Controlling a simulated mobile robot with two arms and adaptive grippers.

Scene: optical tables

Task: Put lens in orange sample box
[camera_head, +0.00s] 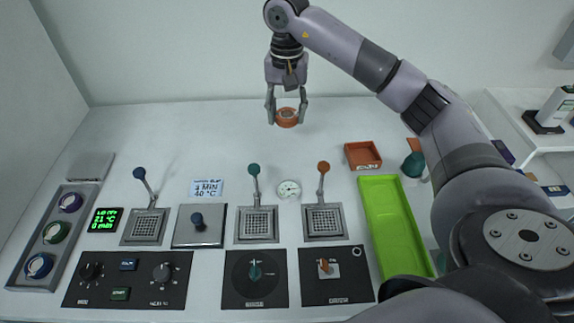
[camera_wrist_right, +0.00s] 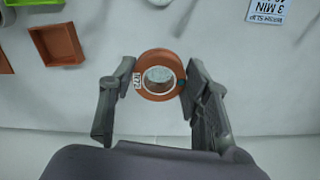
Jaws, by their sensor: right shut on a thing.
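The lens (camera_head: 287,117) is a round orange-brown ring with a pale glass centre. In the wrist view the lens (camera_wrist_right: 148,87) shows a small white label on its left side. My right gripper (camera_head: 287,112) is shut on it, one finger on each side. It is at the back middle of the table; its height above the top is hard to tell. The orange sample box (camera_head: 363,155), a shallow open square tray, stands to the right and nearer; it looks empty. The wrist view shows the orange sample box (camera_wrist_right: 60,44) at upper left. My left gripper is not in view.
A long green tray (camera_head: 396,226) lies in front of the orange box. A teal-and-orange item (camera_head: 414,160) is beside the box, near my right arm. A round gauge (camera_head: 288,189), levers and control panels fill the front. The table's back left is clear.

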